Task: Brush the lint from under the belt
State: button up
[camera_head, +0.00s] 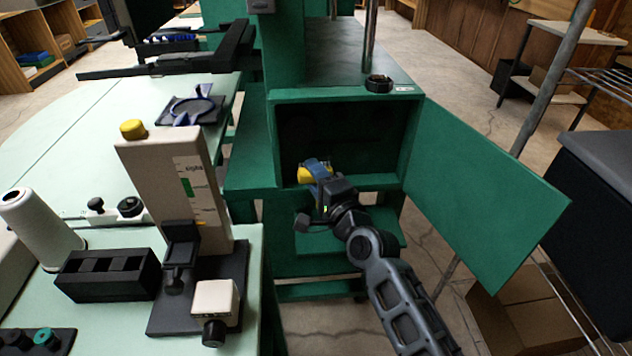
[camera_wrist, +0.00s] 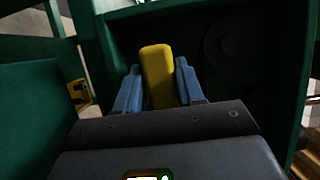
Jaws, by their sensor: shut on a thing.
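My gripper (camera_head: 318,170) is at the mouth of an open green cabinet (camera_head: 415,120), its blue fingers pointing inward. It is shut on a yellow block-like handle (camera_head: 304,175), likely the brush. In the wrist view the yellow handle (camera_wrist: 157,72) stands between the two blue fingers, and no bristles show. The cabinet interior (camera_wrist: 260,70) is very dark, with faint round shapes like pulleys on its back wall. I cannot make out the belt or any lint.
The green door (camera_head: 490,195) stands wide open to the right of the cabinet. A pale green table (camera_head: 60,150) on the left holds a thread cone (camera_head: 40,228) and a beige machine (camera_head: 165,180). A small dark ring-shaped part (camera_head: 379,83) sits on the cabinet top.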

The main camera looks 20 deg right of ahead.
aim_at(331, 170)
jog(key=shift+w+d+b, duration=0.15)
jog(key=shift+w+b, duration=0.1)
jog(key=shift+w, duration=0.25)
jog(key=shift+w+d+b, duration=0.15)
jog(key=shift+w+b, duration=0.05)
jog(key=shift+w, duration=0.3)
dwell(0.7)
jog(key=shift+d, duration=0.1)
jog(key=shift+s+d+f+b, duration=0.15)
jog(key=shift+s+d+b, duration=0.1)
jog(key=shift+d+b, duration=0.35)
jog(key=shift+s+d+b, duration=0.2)
jog(key=shift+d+b, duration=0.15)
jog(key=shift+d, duration=0.15)
jog(key=shift+s+d+b, duration=0.2)
jog(key=shift+d+b, duration=0.1)
jog(key=shift+d, duration=0.15)
jog(key=shift+s+d+b, duration=0.2)
jog(key=shift+d+b, duration=0.5)
jog(key=shift+d, duration=0.15)
jog(key=shift+s+d+r+b, duration=0.1)
jog(key=shift+s+d+b, duration=0.1)
jog(key=shift+d, duration=0.3)
jog(key=shift+s+d+r+b, duration=0.1)
jog(key=shift+d+b, duration=0.1)
jog(key=shift+d, duration=0.25)
